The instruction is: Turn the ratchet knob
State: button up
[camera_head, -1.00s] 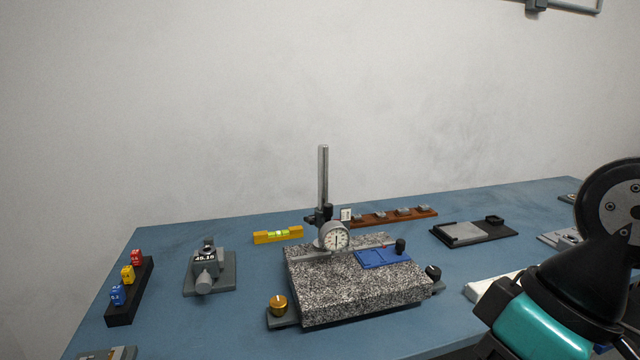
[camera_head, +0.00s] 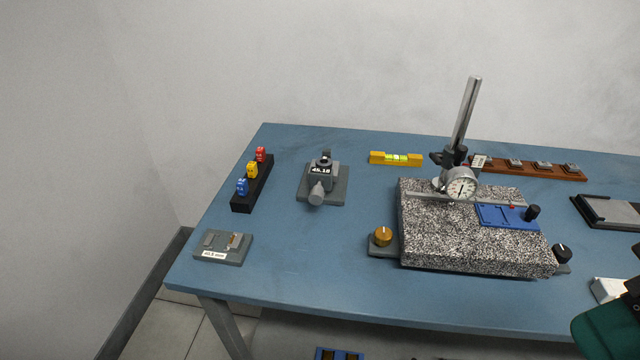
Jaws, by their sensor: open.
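A grey device with a small display reading about 45.18 (camera_head: 321,170) stands on a grey base plate (camera_head: 339,196) at the back left of the table. A light grey round knob (camera_head: 316,194) sticks out of its front, toward me; it looks like the ratchet knob, though no label shows. My gripper is outside the picture. Only a teal and black part of my arm shows at the lower right edge, far from the device.
A black rack (camera_head: 252,196) with red, yellow and blue pieces stands left of the device. A small grey block plate (camera_head: 222,248) lies at the front left. A speckled granite plate (camera_head: 470,245) with a dial gauge (camera_head: 461,187) stands to the right. A yellow level (camera_head: 396,158) lies behind. Blue tabletop is bare in front of the device.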

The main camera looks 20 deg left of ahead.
aim_at(316, 197)
jog(key=u, duration=1.6)
